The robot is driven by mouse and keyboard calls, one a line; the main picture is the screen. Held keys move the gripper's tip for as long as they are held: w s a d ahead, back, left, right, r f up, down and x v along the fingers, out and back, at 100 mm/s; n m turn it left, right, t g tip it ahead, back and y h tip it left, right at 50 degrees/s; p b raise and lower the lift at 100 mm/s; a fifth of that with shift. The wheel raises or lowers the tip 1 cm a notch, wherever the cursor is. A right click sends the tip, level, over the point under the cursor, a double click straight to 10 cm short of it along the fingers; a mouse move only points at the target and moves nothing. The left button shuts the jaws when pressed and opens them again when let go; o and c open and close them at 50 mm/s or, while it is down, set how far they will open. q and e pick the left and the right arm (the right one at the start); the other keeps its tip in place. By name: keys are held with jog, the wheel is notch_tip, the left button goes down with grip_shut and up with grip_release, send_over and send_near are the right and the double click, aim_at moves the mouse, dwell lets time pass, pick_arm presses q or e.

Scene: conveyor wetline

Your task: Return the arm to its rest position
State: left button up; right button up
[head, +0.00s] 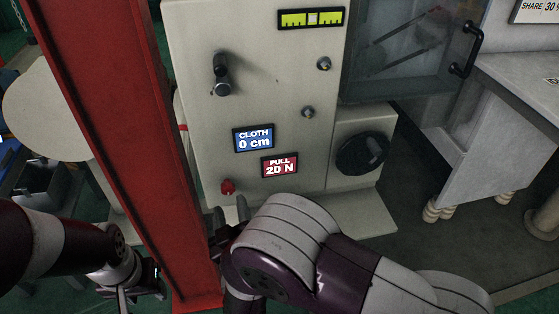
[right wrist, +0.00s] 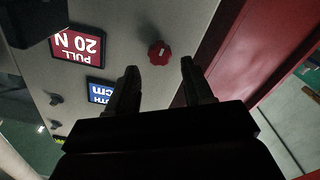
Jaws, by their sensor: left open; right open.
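My right gripper (head: 229,222) is partly hidden behind my right forearm in the head view, low in front of the pale machine panel (head: 215,130). In the right wrist view its two dark fingers (right wrist: 159,68) stand apart with nothing between them. A red knob (head: 228,187) on the panel is just above the fingers and also shows beyond their tips in the wrist view (right wrist: 160,53). I cannot tell the exact gap to it. My left gripper (head: 142,295) is open at the bottom left, left of the red post (head: 120,130), cut by the picture's lower edge.
The panel carries a blue display (head: 254,139) reading CLOTH 0 cm, a red display (head: 280,166) reading PULL 20 N, a lever (head: 221,75) and a black handwheel (head: 362,153). The red post stands close between my grippers. A grey table (head: 520,85) is at right, with open floor before it.

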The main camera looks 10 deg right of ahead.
jog(key=shift+s, duration=0.4)
